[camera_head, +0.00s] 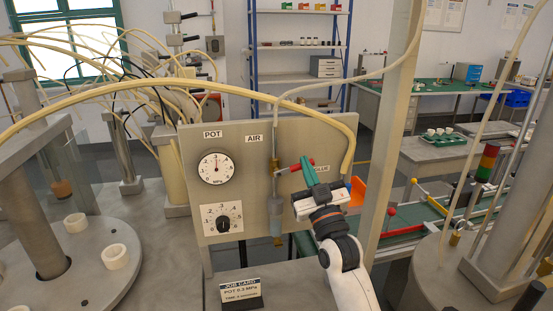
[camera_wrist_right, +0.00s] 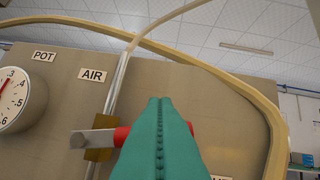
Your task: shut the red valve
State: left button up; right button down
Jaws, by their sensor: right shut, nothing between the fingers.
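The red valve (camera_head: 296,168) is on the upright panel, right of the AIR label. Its red handle lies roughly level, with a pale end at the left and a brass body. In the right wrist view the red handle (camera_wrist_right: 121,136) shows on both sides of my fingers, which hide its middle. My right gripper (camera_head: 305,161) has teal fingers pressed together, empty, in front of the handle; its closed tips also show in the right wrist view (camera_wrist_right: 161,100). I cannot tell whether they touch the handle. My left gripper is not in view.
The grey panel (camera_head: 230,258) carries a pressure gauge (camera_head: 216,168) and a black knob (camera_head: 223,224). A clear cylinder (camera_head: 276,213) hangs below the valve. A job card (camera_head: 240,289) stands in front. A pale post (camera_head: 388,130) rises right of my right arm, and a hose (camera_head: 120,88) arches over the panel.

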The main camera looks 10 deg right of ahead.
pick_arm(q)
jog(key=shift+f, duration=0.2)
pick_arm(e)
jog(key=shift+d+f+m+h, duration=0.15)
jog(key=shift+f+m+h, duration=0.5)
jog(key=shift+m, duration=0.25)
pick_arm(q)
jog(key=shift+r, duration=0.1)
pick_arm(e)
jog(key=shift+r, duration=0.1)
